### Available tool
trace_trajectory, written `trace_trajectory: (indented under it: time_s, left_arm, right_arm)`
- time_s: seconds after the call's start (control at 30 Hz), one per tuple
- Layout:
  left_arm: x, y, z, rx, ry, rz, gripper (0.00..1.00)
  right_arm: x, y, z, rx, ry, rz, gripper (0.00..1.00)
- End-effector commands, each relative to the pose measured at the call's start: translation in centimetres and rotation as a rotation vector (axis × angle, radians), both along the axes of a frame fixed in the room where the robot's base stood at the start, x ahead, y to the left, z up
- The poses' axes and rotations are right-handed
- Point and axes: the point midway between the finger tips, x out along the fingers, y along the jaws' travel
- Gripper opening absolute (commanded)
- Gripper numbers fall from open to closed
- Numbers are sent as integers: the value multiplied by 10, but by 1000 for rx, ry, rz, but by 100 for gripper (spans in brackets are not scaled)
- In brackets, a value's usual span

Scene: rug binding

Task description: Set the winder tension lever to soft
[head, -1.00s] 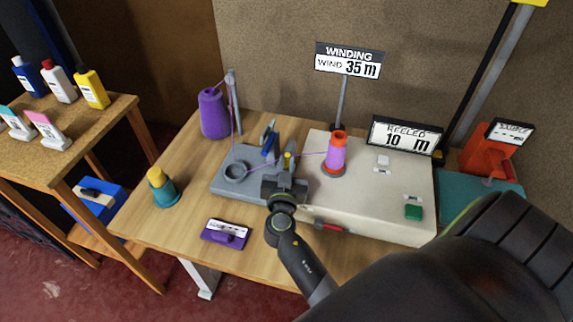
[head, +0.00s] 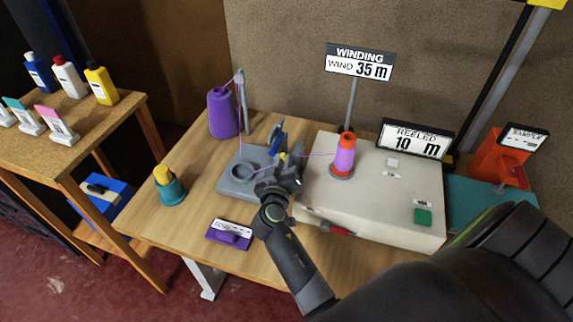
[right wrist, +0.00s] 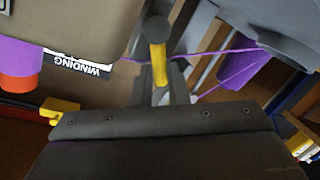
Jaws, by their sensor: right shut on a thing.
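The winder is a cream box (head: 400,205) joined to a grey plate (head: 236,184) with a round ring. Its tension lever shows as a small yellow tip (head: 283,156) at my right gripper (head: 282,174), and as a yellow rod (right wrist: 158,62) with a rounded end in the right wrist view. My right gripper is shut on this lever, though its fingers largely hide the contact and the lever's base. I cannot read any soft or firm marking near it. My left gripper is not in view.
A purple thread cone (head: 223,113) stands behind the plate, and its thread runs past the lever to an orange-and-purple bobbin (head: 344,157). A teal-and-yellow spool (head: 170,187) and a purple label block (head: 229,234) stand on the table. Signs read "WIND 35 m" (head: 359,62) and "REELED 10 m" (head: 415,140).

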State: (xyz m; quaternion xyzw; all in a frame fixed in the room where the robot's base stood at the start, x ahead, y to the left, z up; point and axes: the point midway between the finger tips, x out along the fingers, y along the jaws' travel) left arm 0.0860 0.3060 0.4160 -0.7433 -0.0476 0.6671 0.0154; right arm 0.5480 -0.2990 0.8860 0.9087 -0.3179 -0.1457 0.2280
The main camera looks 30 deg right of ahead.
Motion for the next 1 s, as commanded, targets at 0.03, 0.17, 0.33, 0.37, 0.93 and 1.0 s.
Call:
trace_trajectory:
  time_s: [0.03,0.17,0.33,0.37,0.93,1.0]
  left_arm:
    - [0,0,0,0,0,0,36]
    - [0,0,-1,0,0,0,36]
    - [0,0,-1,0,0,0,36]
    - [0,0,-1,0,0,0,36]
    - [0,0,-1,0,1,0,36]
    - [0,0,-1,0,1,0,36]
  right_arm:
    - [1,1,0,-12,11,1,0]
    - [2,2,0,-38,41,0,0]
    - [3,2,0,-54,58,2,0]
    - [3,2,0,-55,60,1,0]
    - [3,2,-1,-56,62,0,36]
    - [3,2,-1,-56,62,1,36]
